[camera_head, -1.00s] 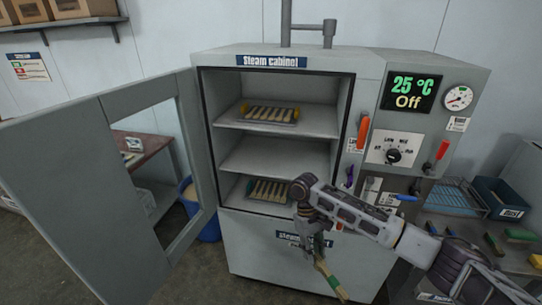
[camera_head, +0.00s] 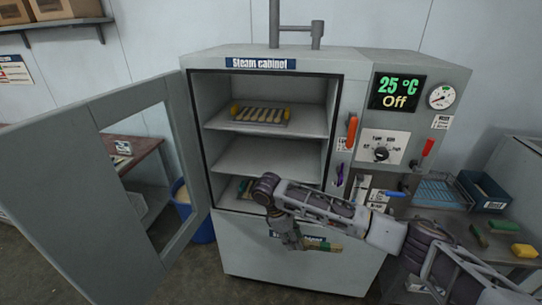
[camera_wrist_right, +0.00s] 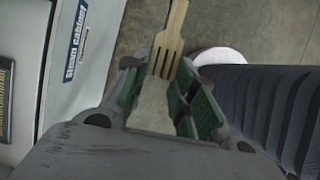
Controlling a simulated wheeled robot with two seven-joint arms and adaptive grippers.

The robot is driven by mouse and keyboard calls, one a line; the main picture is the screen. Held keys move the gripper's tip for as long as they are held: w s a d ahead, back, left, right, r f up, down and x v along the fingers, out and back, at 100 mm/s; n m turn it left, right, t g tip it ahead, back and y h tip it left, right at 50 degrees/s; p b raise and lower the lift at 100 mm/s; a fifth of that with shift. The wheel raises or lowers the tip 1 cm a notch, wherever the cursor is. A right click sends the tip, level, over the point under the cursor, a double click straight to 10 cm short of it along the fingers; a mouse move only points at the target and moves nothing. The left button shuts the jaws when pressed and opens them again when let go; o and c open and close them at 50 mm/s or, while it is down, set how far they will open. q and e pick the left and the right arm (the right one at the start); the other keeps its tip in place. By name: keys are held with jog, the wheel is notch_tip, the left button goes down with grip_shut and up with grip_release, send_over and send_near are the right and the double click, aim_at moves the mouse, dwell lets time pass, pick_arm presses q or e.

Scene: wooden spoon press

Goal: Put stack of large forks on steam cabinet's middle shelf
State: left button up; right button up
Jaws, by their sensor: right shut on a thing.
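The steam cabinet (camera_head: 300,262) stands with its door open. Its middle shelf (camera_head: 262,157) is bare where it shows. My right gripper (camera_head: 296,243) is in front of the cabinet, below the shelf openings, shut on the stack of large forks (camera_head: 327,245). The wooden forks point out to the right in the head view, partly hidden by my gripper and arm. In the right wrist view the forks' tines (camera_wrist_right: 165,56) sit between the green-padded fingertips (camera_wrist_right: 158,84). My left gripper is not in view.
A rack of wooden pieces (camera_head: 261,115) sits on the top shelf. The bottom shelf's load is mostly hidden by my arm. The open door (camera_head: 75,190) stands out to the left. A blue bin (camera_head: 203,228) is behind it. Side tables flank the cabinet.

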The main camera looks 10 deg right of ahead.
jog(key=w+a+r+n+t+y, duration=0.1)
jog(key=w+r+n+t+y, duration=0.1)
jog(key=n, duration=0.9)
jog(key=w+a+r+n+t+y, duration=0.2)
jog(key=w+r+n+t, duration=0.1)
jog(key=n, duration=0.8)
jog(key=shift+r+t+p, duration=0.25)
jog(key=shift+t+p, duration=0.05)
jog(key=shift+t, duration=0.1)
dwell(0.5)
